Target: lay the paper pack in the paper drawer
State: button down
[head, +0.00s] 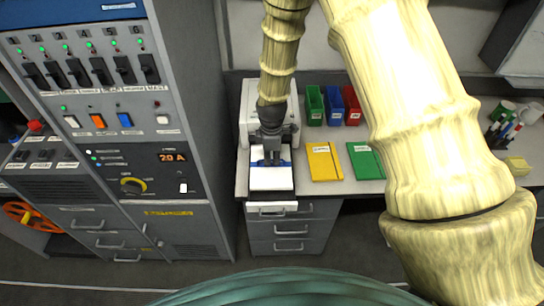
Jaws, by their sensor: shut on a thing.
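The paper pack (271,180) is a white block with a blue band near its back end. My gripper (271,160) points down at that banded end and is shut on the pack. The paper drawer (266,209) is pulled out towards me, with a pale front and a dark inside showing around the pack's front edge. The pack lies level, over or inside the open drawer; I cannot tell whether it touches the drawer floor. The fingertips are partly hidden by the wrist and the pack.
A white machine (250,122) stands behind the gripper. Yellow (324,163) and green (366,161) folders lie to the right, with coloured bins (333,106) behind them. A tall switch cabinet (115,100) stands close on the left. Grey drawers (290,238) are below.

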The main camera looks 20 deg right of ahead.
aim_at(271, 166)
jog(key=shift+f, duration=0.4)
jog(key=shift+w+a+f+b, duration=0.1)
jog(key=shift+w+f+b, duration=0.1)
jog(key=shift+f+b, duration=0.4)
jog(key=shift+s+f+b, duration=0.15)
jog(key=shift+f+b, duration=0.2)
jog(key=shift+f, duration=0.35)
jog(key=shift+f+b, duration=0.35)
jog(key=shift+f, duration=0.45)
jog(key=shift+f+b, duration=0.55)
jog(key=shift+f, duration=0.7)
jog(key=c, duration=1.6)
grip_release()
jog(key=shift+o, duration=0.2)
jog(key=shift+r, duration=0.1)
